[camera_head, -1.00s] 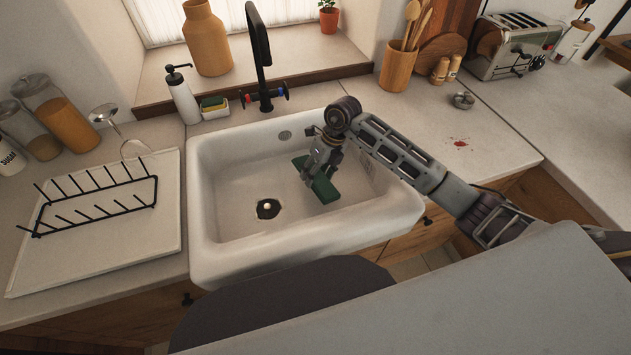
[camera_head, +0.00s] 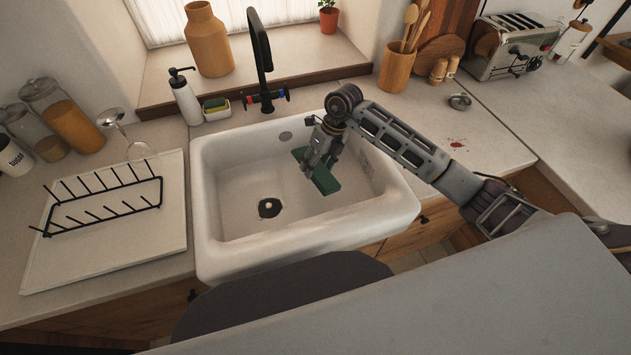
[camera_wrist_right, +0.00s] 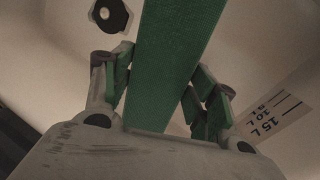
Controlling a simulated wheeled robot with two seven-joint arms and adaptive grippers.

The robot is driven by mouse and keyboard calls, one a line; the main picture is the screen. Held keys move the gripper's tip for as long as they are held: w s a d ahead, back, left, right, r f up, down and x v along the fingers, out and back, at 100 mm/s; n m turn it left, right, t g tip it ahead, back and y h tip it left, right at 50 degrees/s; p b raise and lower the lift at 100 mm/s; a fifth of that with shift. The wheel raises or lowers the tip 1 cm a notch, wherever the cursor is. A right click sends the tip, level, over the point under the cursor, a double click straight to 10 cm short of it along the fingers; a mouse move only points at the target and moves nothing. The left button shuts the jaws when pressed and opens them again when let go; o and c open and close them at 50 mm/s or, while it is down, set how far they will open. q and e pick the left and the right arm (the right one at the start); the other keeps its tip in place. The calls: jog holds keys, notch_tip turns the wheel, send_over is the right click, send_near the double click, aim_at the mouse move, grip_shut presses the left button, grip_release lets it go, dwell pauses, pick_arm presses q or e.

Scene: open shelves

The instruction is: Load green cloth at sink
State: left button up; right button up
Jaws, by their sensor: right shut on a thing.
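The green cloth (camera_head: 326,180) is in the right part of the white sink (camera_head: 230,245). My right gripper (camera_head: 316,168) is down inside the sink basin and shut on the cloth. In the right wrist view, the cloth (camera_wrist_right: 172,60) runs up between the two fingers of the gripper (camera_wrist_right: 160,95), with its far end out of frame. The dark drain (camera_head: 269,207) lies to the left of the cloth. I cannot tell whether the cloth touches the basin floor. My left gripper is not in view.
A black tap (camera_head: 260,55) stands behind the sink, beside a soap bottle (camera_head: 185,98) and a sponge holder (camera_head: 216,110). A drying rack (camera_head: 105,205) is on the left. The counter right of the sink has a red stain (camera_head: 457,144) and open room.

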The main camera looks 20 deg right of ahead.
aim_at(317, 166)
jog(key=shift+r+p, duration=1.3)
jog(key=shift+r, duration=1)
jog(key=shift+r, duration=0.1)
dwell(1.0)
jog(key=shift+r+p, duration=1.1)
jog(key=shift+r, duration=0.85)
jog(key=shift+f, duration=0.1)
